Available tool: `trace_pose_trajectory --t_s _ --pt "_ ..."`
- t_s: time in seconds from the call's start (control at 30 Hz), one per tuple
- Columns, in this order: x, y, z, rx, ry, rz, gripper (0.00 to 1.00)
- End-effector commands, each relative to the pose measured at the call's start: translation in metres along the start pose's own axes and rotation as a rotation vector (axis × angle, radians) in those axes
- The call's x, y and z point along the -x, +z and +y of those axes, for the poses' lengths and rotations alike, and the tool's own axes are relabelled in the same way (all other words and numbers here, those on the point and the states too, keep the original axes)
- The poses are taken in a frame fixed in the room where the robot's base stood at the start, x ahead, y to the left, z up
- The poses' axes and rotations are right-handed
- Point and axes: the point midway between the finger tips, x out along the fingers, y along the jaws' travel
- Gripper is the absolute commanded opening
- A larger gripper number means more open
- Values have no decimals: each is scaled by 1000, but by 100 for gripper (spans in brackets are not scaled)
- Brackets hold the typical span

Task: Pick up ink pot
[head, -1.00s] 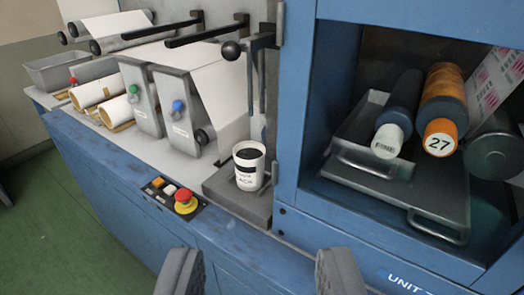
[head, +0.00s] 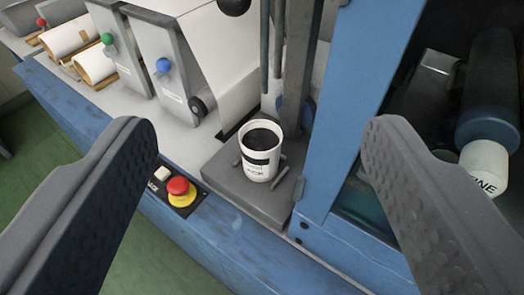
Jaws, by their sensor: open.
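The ink pot (head: 259,168) is a white cup with a dark label band, letters ending in "ACK" and black ink inside. It stands upright on a grey plate (head: 228,184) on the machine's ledge, between short metal pins. My gripper (head: 258,150) is open and empty. Its two dark, dimpled fingers show large at the left and right of the picture, with the pot between them in the view and beyond them. Neither finger appears to touch the pot.
A red emergency stop button (head: 178,187) on a yellow base sits front left of the pot. A blue frame post (head: 345,110) rises close on the right. A grey upright bar (head: 299,70) stands behind the pot. Rollers (head: 487,100) show in the bay at right.

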Motion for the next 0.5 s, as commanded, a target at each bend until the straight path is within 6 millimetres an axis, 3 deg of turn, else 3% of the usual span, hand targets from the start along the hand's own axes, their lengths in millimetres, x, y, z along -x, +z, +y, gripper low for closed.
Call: trace_pose_trajectory --t_s 0.03,0.07,0.27,0.5 --pt "-5 2 -2 -2 9 -12 81" --pt "-10 4 -4 -6 19 -21 88" --pt "-66 38 -31 -62 152 -126 88" --pt "-138 107 -58 -129 369 -198 88"
